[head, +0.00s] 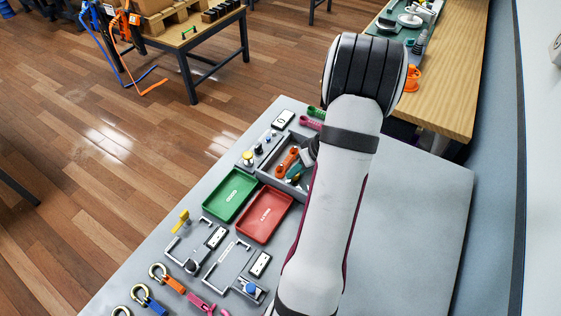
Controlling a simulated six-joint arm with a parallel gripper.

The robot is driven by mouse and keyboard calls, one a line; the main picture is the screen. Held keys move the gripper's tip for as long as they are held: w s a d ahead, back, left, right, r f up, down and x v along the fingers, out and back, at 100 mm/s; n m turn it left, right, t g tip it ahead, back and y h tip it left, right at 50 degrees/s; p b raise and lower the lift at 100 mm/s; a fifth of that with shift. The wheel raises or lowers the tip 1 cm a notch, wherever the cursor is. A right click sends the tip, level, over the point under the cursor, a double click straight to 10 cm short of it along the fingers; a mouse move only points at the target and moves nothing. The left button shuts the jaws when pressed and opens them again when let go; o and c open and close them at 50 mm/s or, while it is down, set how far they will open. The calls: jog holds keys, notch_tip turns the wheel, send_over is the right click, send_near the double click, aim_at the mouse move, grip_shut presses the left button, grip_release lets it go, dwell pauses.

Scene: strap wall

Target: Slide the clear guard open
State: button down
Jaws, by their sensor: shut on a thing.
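My gripper (309,150) shows only as a dark part beside my pale arm, over the right side of a grey open-topped box (262,176). My arm hides most of it, including its fingertips. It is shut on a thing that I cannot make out. An orange-handled tool (287,161) and a teal piece (296,172) show at the box, close to the gripper. I cannot pick out the clear guard for certain. Two grey framed panels (180,246) (222,273) with rails and knobs lie nearer on the bench, apart from the gripper.
A green tray (230,195) and a red tray (264,214) lie in front of the box. Small controls with a yellow knob (247,157) are at its left. Carabiners (158,271) lie along the near left edge. The grey bench (413,215) is clear at right.

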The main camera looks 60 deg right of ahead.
jog(key=shift+s+d, duration=0.1)
jog(key=shift+s, duration=0.5)
jog(key=c, duration=0.9)
grip_release()
jog(key=shift+c, duration=0.2)
jog(key=v, duration=1.6)
jog(key=shift+f, duration=0.1)
